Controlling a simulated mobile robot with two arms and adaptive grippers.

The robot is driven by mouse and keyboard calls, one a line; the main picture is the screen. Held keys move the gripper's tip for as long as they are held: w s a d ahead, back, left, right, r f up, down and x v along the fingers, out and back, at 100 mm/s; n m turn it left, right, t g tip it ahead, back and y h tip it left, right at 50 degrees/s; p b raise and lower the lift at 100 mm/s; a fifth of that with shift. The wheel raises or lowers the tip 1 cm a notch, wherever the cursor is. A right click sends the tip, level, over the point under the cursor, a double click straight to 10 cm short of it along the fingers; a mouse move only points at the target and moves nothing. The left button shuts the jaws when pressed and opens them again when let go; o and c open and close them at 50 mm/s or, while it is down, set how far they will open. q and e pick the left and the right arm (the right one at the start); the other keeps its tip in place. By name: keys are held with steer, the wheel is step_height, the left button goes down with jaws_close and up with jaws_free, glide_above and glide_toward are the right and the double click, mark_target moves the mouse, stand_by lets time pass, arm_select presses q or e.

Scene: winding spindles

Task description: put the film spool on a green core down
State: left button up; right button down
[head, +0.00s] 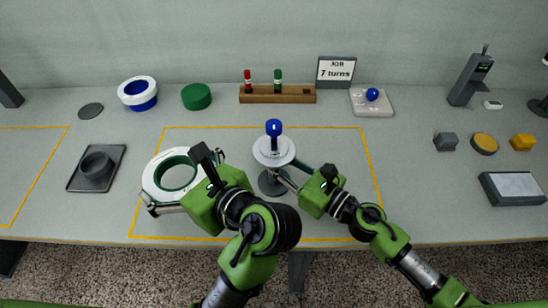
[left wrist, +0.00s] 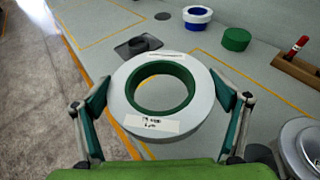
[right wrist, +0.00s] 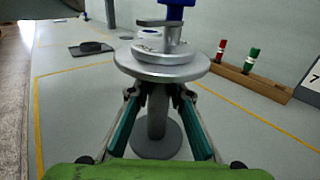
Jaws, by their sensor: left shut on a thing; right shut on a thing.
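The film spool, a wide white ring on a green core (head: 150,183), is flat between the fingers of my left gripper (head: 181,178). In the left wrist view the spool (left wrist: 197,105) carries two printed labels, and the fingers press on its outer rim from both sides. Its height above the table is hard to judge. My right gripper (right wrist: 158,97) is shut on the stem of the winding spindle (right wrist: 157,117), under its round plate (right wrist: 185,70). The spindle, with its blue knob (head: 274,127), stands upright on a round base.
A dark square tray with a raised hub (head: 77,184) lies left of the spool. Behind are a blue-cored white spool (head: 138,83), a green cylinder (head: 196,97), a pen rack (head: 262,97) and a "7 turns" sign (head: 336,70).

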arm_select(q)
steer(key=w+d+r+m+t+h, duration=0.3)
steer(key=w+d+m, duration=0.15)
steer(key=w, duration=0.25)
arm_select(e)
steer(key=shift+f, duration=0.1)
arm_select(q)
step_height(320, 180, up, 5)
steer(key=m+g+h, duration=0.3)
steer(key=m+h, duration=1.3)
steer(key=h, duration=0.3)
glide_above(274, 140)
steer(key=shift+f, duration=0.1)
step_height(274, 140, down, 10)
steer(key=shift+r, duration=0.15)
